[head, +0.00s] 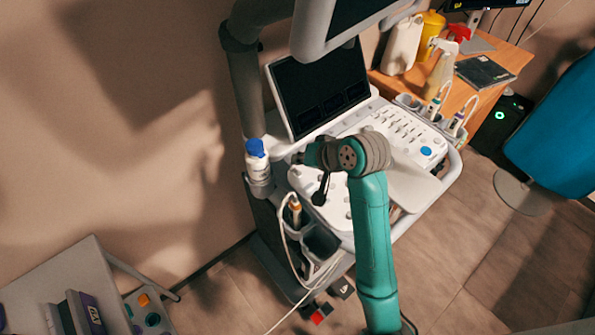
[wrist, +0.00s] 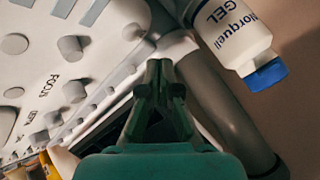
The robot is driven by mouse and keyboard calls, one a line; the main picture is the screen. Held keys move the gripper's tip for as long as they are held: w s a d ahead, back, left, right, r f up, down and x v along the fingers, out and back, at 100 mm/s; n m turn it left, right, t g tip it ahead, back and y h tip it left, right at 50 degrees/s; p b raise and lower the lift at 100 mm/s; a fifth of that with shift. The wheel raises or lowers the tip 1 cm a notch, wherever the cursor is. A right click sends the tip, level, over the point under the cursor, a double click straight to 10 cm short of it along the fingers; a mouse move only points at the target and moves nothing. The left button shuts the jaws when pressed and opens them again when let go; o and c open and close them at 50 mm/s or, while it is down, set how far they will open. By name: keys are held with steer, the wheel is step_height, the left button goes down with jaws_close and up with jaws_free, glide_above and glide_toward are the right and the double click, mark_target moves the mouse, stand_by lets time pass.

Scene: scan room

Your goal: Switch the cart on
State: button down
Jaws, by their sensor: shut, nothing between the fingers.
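The cart is an ultrasound machine with a white control panel (head: 385,130) and a dark, unlit screen (head: 318,88). In the wrist view the panel (wrist: 45,65) fills the left side, with grey knobs and a FOCUS label. My gripper (head: 303,157) is at the panel's left edge, beside the gel bottle (head: 257,162). In the wrist view my gripper (wrist: 159,66) is shut and empty, its tips near the panel's edge. I cannot tell whether they touch it. A round blue button (head: 426,151) is on the panel's right part. My arm hides the middle of the panel.
The gel bottle (wrist: 238,40) with a blue cap stands close right of my fingers in the wrist view. Probes (head: 295,208) and a white cable hang at the cart's front left. A wooden desk (head: 497,53) with bottles is behind right, a blue chair (head: 555,130) at right.

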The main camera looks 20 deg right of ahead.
mark_target(300, 173)
steer(key=shift+f, duration=1)
steer(key=shift+f, duration=0.15)
stand_by(0.7)
steer(key=shift+f, duration=0.25)
steer(key=shift+f, duration=0.4)
stand_by(0.9)
steer(key=shift+r, duration=0.85)
steer(key=shift+r, duration=2.5)
